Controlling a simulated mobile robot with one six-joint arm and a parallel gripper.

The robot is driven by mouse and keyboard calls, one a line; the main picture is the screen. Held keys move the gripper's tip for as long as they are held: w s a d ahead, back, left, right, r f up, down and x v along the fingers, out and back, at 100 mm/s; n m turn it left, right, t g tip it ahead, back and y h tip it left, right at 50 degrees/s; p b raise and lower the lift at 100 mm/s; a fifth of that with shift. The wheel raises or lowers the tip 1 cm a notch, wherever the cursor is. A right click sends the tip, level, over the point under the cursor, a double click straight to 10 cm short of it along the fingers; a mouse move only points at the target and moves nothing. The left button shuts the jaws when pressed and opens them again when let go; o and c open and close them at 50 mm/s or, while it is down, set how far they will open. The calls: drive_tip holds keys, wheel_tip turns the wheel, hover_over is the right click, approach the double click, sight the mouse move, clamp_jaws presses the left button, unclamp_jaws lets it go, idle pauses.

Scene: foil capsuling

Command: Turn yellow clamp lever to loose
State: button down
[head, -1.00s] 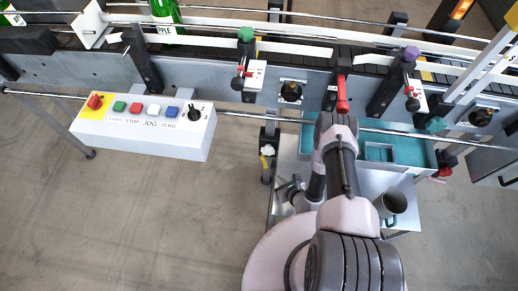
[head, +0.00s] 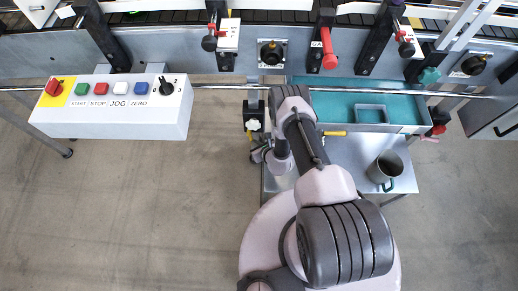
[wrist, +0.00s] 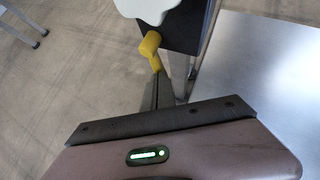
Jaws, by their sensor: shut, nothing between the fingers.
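The yellow clamp lever (wrist: 151,47) shows in the wrist view as a short bent bar below a white knob (wrist: 150,8) on a dark clamp block (wrist: 178,32). In the head view the clamp block (head: 253,108) hangs at the front rail, with the white knob (head: 254,124) on it. Only a sliver of yellow shows beneath it there. My gripper (wrist: 159,80) is shut and empty, its fingertips at or just short of the lever's lower end; I cannot tell whether they touch. In the head view my gripper (head: 259,153) is small, just below the clamp.
A steel side table (head: 350,160) with a grey mug (head: 385,168) stands right of the clamp. A teal tray (head: 340,108) lies behind it. A control box (head: 115,105) is on the left. A red-handled lever (head: 328,50) stands above. Floor at left is clear.

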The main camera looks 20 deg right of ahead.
drive_tip(key=shift+w+a+f+y, duration=0.15)
drive_tip(key=shift+w+y, duration=0.25)
drive_tip(key=shift+w, duration=0.1)
